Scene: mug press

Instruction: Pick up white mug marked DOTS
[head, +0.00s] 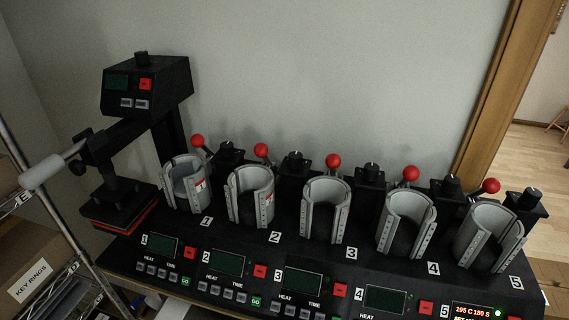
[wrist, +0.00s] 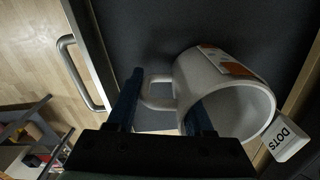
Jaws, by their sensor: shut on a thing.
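The white mug (wrist: 198,75) lies on its side in the wrist view, its open mouth toward the lower right and an orange print on its wall. A white tag reading DOTS (wrist: 284,139) is beside its rim. My gripper (wrist: 166,86) is shut on the mug. The mug's handle shows between the two dark blue fingers, and the right finger overlaps the mug's mouth. I cannot tell exactly where the finger pads touch. The head view shows neither the mug nor my gripper.
In the head view, a mug press (head: 262,252) has several numbered grey open clamps with red-knobbed levers. A flat press (head: 145,90) stands at left, beside a wire shelf with a KEY RINGS box (head: 30,281). The wrist view shows a dark surface (wrist: 150,30) and a metal handle (wrist: 78,72).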

